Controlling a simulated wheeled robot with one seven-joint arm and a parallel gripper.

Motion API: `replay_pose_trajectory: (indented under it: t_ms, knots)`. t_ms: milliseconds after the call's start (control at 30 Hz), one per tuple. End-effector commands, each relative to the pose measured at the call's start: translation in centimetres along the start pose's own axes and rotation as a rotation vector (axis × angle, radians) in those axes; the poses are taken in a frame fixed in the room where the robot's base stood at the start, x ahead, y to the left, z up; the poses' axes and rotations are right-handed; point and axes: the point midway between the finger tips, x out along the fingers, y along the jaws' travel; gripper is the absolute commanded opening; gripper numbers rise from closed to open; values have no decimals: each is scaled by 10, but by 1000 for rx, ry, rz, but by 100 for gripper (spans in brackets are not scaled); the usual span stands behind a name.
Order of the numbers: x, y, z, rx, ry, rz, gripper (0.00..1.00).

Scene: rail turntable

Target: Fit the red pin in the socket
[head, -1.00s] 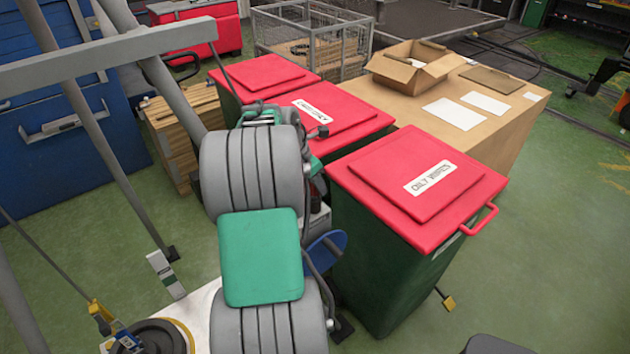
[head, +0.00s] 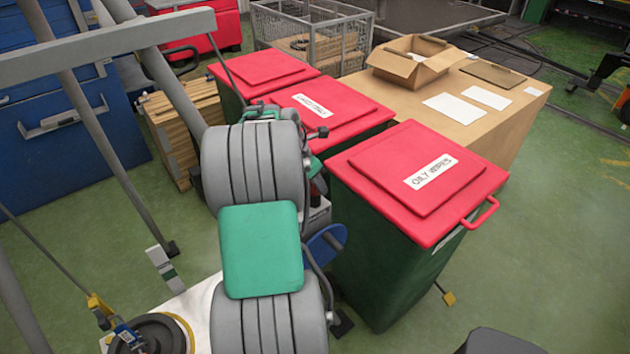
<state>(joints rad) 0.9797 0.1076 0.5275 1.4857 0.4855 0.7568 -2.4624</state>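I cannot make out a red pin or a socket in the head view. My gripper is not in view, so I cannot see whether it holds anything. At the lower left is a white surface (head: 200,297) with a round black piece with a yellow rim (head: 160,335) on it, cut by the bottom edge. Beside it are a small blue-and-yellow fitting (head: 122,330) and a thin rod.
Grey ribbed drums (head: 250,170) with a green pad (head: 261,250) fill the centre. Right of them stands a red-lidded bin labelled oily wipes (head: 365,225). More red-lidded bins, a tan table (head: 490,130) and a blue cabinet (head: 60,165) stand behind. Green floor (head: 560,250) is clear at right.

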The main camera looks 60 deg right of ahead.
Motion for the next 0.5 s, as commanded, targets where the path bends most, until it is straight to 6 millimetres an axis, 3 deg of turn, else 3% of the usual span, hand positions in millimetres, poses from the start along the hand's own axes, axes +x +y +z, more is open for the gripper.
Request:
replay_pose_trajectory:
  t_ms: [233,500]
  knots:
    - [0,0,0,0,0,0,64]
    - [-1,0,0,0,1,-1,65]
